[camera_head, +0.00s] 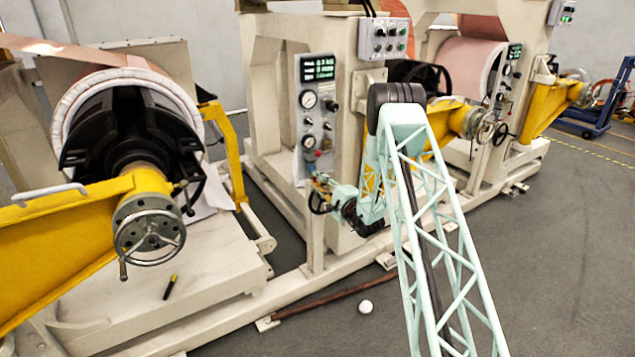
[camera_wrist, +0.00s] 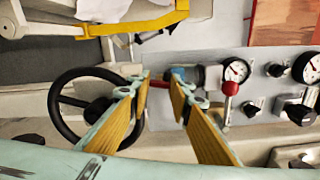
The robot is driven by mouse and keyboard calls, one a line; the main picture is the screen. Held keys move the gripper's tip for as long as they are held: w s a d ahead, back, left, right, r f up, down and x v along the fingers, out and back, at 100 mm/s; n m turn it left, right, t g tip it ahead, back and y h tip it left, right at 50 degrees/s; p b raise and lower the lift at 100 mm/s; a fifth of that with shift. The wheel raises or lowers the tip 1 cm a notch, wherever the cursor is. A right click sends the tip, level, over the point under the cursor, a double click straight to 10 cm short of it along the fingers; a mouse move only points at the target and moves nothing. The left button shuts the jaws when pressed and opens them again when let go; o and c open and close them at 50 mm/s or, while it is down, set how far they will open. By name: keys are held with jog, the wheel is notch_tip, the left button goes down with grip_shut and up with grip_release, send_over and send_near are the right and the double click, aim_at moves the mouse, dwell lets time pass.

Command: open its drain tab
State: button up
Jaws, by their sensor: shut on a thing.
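In the wrist view, a small red piece, apparently the drain tab (camera_wrist: 160,84), lies between my fingertips. It points toward a blue-and-dark cylindrical fitting (camera_wrist: 188,73) on the grey control panel. My gripper (camera_wrist: 161,78) has its two yellow-padded fingers on either side of the red piece, shut on it with a gap the width of that piece. The right finger partly hides the fitting. In the head view my gripper (camera_head: 322,184) is at the lower end of the panel; the tab is too small to make out there.
Close by are a pressure gauge (camera_wrist: 236,71), a red-knobbed lever (camera_wrist: 230,89) and black knobs (camera_wrist: 300,110). A black handwheel (camera_wrist: 95,108) sits just left of my fingers. The panel (camera_head: 316,110) is on a beige machine frame.

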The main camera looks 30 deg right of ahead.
jog(key=shift+n, duration=1.1)
jog(key=o, duration=0.8)
jog(key=shift+o, duration=0.2)
jog(key=shift+m, duration=0.6)
jog(key=shift+d+r+m+p, duration=0.1)
jog(key=shift+m+p, duration=0.45)
jog(key=shift+m, duration=3.55)
jog(key=shift+d+r+m+p, duration=0.1)
jog(key=shift+m+p, duration=0.45)
jog(key=shift+m, duration=3.55)
